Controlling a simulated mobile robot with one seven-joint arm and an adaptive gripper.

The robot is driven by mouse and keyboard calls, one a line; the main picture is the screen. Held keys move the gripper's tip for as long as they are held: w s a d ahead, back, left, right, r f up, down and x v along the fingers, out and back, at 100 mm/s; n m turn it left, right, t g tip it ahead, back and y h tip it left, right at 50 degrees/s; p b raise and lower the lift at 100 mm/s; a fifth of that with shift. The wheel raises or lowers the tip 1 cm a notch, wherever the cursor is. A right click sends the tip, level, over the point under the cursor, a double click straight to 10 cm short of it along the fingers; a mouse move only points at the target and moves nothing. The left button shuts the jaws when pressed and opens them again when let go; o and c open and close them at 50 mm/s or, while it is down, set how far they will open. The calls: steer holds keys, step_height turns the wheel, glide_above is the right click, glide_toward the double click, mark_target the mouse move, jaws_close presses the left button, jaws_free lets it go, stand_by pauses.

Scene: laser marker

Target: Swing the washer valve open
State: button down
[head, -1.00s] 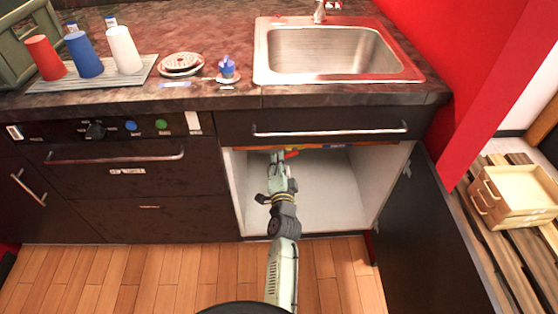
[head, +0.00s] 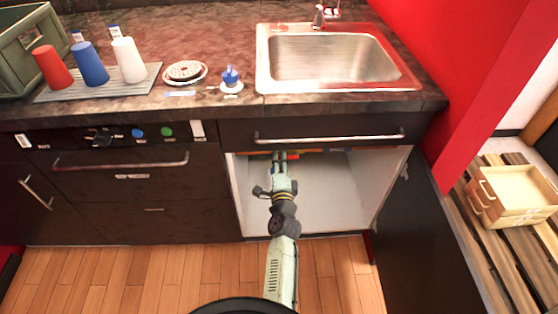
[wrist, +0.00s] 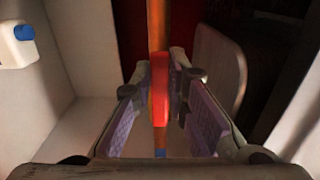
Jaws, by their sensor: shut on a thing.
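The washer valve's red handle (wrist: 159,90) runs lengthwise between my fingers in the wrist view. An orange-brown pipe (wrist: 157,28) continues beyond it, and a small blue piece (wrist: 160,153) shows at its near end. My gripper (wrist: 158,75) is shut on the red handle with its fingertips on either side. In the head view my gripper (head: 279,158) reaches into the top of the open cabinet under the sink, with a bit of red (head: 292,156) just right of the fingers. The valve body is mostly hidden by the counter front.
The cabinet door (head: 415,220) stands open on the right. The cabinet interior (head: 330,195) has free room below the valve. A white object with a blue patch (wrist: 18,45) is at the wrist view's left. The sink (head: 335,58) and drawer handle (head: 328,137) lie above.

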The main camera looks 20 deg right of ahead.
steer(key=shift+r, duration=0.1)
steer(key=c, duration=1.6)
jaws_free()
steer(key=shift+o, duration=0.2)
